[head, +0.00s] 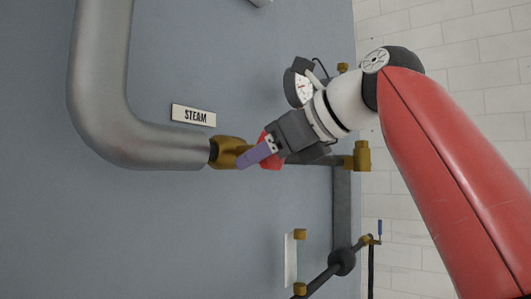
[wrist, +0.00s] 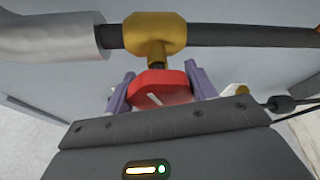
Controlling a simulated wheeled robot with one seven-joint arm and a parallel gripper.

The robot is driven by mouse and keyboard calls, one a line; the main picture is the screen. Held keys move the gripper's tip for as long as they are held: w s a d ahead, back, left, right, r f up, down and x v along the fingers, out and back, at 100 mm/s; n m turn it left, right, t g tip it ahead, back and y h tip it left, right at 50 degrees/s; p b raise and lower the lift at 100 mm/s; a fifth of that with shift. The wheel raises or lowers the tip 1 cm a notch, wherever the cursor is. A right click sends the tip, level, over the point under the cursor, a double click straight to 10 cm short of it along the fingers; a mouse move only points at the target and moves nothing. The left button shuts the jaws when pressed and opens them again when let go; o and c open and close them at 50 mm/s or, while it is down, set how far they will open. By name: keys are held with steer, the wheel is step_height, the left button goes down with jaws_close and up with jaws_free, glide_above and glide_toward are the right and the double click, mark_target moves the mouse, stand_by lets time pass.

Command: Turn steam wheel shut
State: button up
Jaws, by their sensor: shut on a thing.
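The steam wheel (wrist: 162,88) is a red knob with a white mark on top. It sits on a brass valve (wrist: 155,32) in the wrist view. My gripper (wrist: 160,85) has its two purple fingers on either side of the wheel and is shut on it. In the head view my gripper (head: 262,152) hides most of the wheel, with a bit of red showing. The brass valve (head: 226,151) is in line with a thick grey pipe, below the STEAM label (head: 194,115).
The thick grey pipe (head: 105,95) bends down and right to the valve. Brass fittings (head: 357,158) and dark pipework (head: 341,262) lie to the right and below.

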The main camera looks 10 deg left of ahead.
steer(key=shift+m, duration=0.4)
steer(key=shift+g, duration=0.3)
steer(key=shift+f, duration=0.15)
steer(key=o, duration=1)
steer(key=shift+s, duration=0.1)
